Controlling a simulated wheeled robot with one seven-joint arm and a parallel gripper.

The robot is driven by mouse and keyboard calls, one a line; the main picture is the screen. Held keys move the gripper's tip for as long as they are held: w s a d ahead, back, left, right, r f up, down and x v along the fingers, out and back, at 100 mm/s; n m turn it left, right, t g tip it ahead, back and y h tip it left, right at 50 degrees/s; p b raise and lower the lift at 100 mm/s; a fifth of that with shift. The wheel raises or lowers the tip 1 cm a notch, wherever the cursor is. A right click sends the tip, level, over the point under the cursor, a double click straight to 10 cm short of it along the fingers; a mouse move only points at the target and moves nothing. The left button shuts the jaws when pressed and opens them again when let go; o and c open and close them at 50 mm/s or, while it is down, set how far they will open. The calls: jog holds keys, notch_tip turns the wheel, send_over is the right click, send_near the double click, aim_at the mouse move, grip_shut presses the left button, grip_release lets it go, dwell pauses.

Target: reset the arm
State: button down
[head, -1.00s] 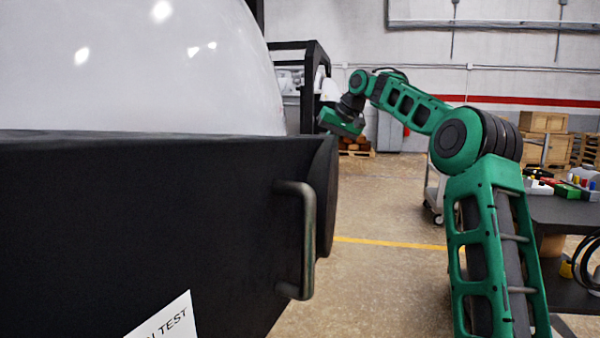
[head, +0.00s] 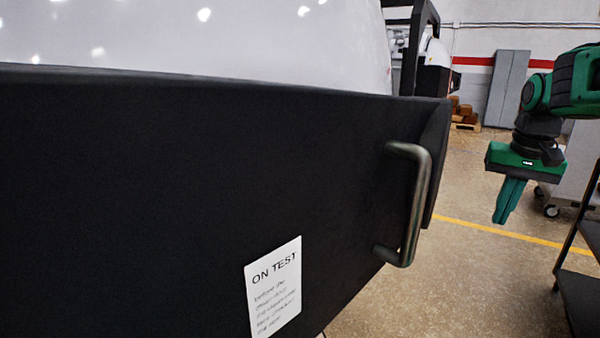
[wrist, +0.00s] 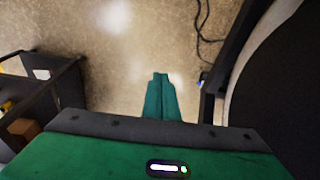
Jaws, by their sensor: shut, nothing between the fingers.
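My green arm reaches in from the right edge of the head view. My gripper (head: 508,202) hangs from it with its green fingers pointing down, to the right of the door handle and apart from it. The fingers are together with nothing between them. In the wrist view the gripper (wrist: 160,78) also shows shut, over bare floor.
A dark shelf (head: 580,295) stands at the lower right. A cable (wrist: 203,30) lies on the floor. Open floor (head: 470,280) lies between.

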jog(key=s+a+f, duration=0.1)
jog(key=s+f, duration=0.3)
jog(key=s, duration=0.5)
jog(key=s+a+f+g, duration=0.1)
jog(key=s+f, duration=0.4)
jog(key=s, duration=0.4)
jog(key=s+a+f+g, duration=0.1)
jog(key=s+f, duration=0.3)
jog(key=s, duration=0.4)
jog(key=shift+s+a+f+m+y, duration=0.15)
jog(key=shift+s+f+m+y, duration=0.15)
jog(key=shift+s+m, duration=0.1)
